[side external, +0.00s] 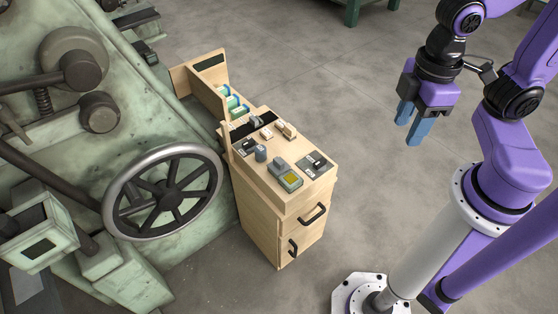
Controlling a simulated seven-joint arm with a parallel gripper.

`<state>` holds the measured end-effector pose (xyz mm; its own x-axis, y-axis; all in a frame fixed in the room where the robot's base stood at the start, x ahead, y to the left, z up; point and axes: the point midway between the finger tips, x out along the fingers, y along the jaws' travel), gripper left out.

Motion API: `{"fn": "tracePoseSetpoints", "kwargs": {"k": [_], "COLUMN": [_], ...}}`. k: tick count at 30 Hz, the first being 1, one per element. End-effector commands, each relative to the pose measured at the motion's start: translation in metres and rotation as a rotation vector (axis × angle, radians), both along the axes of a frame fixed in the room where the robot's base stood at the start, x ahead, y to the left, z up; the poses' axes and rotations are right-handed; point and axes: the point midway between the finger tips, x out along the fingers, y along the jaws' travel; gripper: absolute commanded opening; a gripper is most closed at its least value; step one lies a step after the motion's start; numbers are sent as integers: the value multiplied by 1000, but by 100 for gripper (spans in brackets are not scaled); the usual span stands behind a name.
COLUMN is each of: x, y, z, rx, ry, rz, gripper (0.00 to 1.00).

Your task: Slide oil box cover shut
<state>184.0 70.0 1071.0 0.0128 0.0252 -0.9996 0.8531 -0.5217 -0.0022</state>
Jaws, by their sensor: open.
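A wooden cabinet (262,222) stands at the centre of the side external view. From its far left side a wooden box section (204,92) sticks out, open at the top, with several green and blue items (232,102) inside. The section's far end panel has a dark strip (208,63). I cannot tell which part is the oil box cover. My gripper (412,128) has blue fingers pointing down. It is open and empty, in the air well to the right of the cabinet, touching nothing.
The cabinet top holds several small devices, including a grey-green one with a yellow screen (289,179). Its front has black handles (314,214). A large green machine with a handwheel (163,192) stands close on the left. The grey floor between cabinet and arm is clear.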

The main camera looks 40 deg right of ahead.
Motion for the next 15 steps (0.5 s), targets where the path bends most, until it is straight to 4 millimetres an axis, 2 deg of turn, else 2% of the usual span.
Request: {"fn": "tracePoseSetpoints", "kwargs": {"k": [3,9,15], "x": [35,105,179], "y": [23,55,71], "z": [-6,-28,-65], "rx": [-7,-12,-14], "ry": [6,11,15], "rz": [-114,-329,-542], "gripper": [45,45,45]}}
